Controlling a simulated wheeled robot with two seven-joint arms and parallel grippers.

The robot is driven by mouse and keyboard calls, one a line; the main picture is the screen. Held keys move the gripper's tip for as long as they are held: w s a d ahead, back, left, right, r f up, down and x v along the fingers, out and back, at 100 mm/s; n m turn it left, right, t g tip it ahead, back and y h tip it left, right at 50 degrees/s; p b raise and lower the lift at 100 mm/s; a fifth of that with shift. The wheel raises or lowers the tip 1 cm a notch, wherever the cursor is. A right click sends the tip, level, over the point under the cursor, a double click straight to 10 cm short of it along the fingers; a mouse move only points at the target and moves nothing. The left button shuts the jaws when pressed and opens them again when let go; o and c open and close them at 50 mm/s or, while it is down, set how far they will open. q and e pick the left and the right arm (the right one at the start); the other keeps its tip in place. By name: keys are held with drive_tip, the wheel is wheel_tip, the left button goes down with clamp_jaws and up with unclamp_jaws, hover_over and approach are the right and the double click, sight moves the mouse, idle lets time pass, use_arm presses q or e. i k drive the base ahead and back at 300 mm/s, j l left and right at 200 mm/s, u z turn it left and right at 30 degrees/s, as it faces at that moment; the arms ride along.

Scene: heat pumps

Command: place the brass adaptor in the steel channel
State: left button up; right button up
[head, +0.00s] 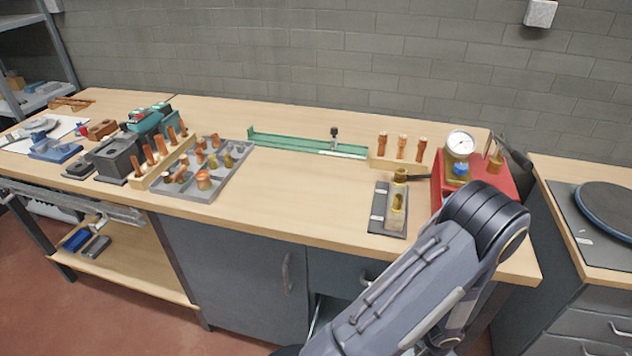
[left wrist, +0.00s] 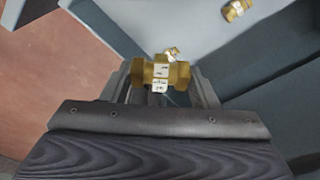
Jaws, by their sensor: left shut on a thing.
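The brass adaptor (left wrist: 160,72), a short brass fitting with hexagonal ends and a pale marked middle, is held crosswise between the fingers of my left gripper (left wrist: 162,80) in the left wrist view. My left gripper is shut on it. What looks like the steel channel (head: 394,219) is a narrow grey piece on a dark plate near the bench's right front in the head view. Brass parts show at its upper end. My left gripper is not visible in the head view, so its distance from the channel cannot be told. My right gripper is in neither view.
In the left wrist view, loose brass pieces (left wrist: 235,10) lie on a pale surface. A red gauge stand (head: 508,182) stands right of the channel. A copper-part rack (head: 398,163) and a green rail (head: 295,143) lie behind. The bench middle is clear. An arm of mine blocks the front right.

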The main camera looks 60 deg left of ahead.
sight(282, 140)
drive_tip(key=k+j, duration=0.45)
drive_tip(key=j, duration=0.2)
drive_tip(key=k+j+z, duration=0.15)
drive_tip(key=k+j, duration=0.35)
drive_tip(key=j, duration=0.15)
drive_tip(key=k+j, duration=0.45)
drive_tip(key=j, duration=0.15)
drive_tip(key=j+z, duration=0.05)
